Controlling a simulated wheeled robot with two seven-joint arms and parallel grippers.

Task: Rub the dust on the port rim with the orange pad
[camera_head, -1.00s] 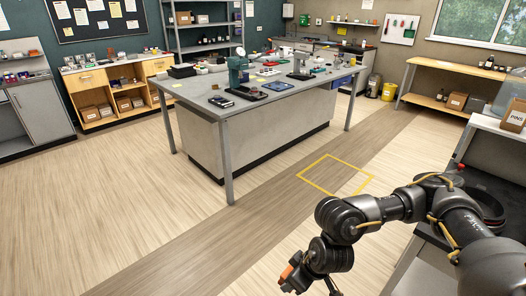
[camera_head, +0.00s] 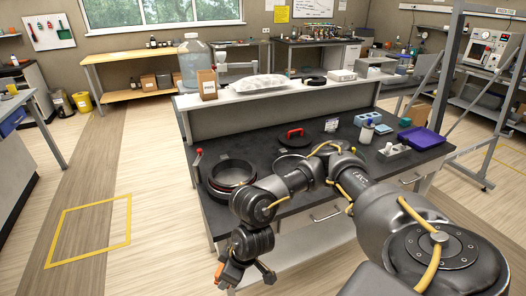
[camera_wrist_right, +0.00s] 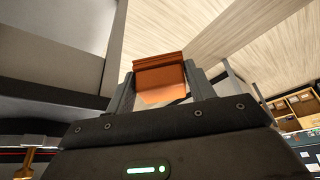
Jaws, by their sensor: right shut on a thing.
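My right gripper (camera_head: 224,279) hangs low in front of the dark bench's near left corner, apart from it. In the right wrist view it (camera_wrist_right: 161,88) is shut on the orange pad (camera_wrist_right: 160,70), which sits between both fingers. A small orange part of the pad (camera_head: 219,271) shows in the head view. My left gripper is not in view.
The dark bench (camera_head: 345,132) also holds a black round lid with a red handle (camera_head: 294,132), a spray bottle (camera_head: 367,131), a blue block (camera_head: 368,118) and a purple tray (camera_head: 421,138). A raised shelf (camera_head: 270,92) runs behind. The floor at left is clear.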

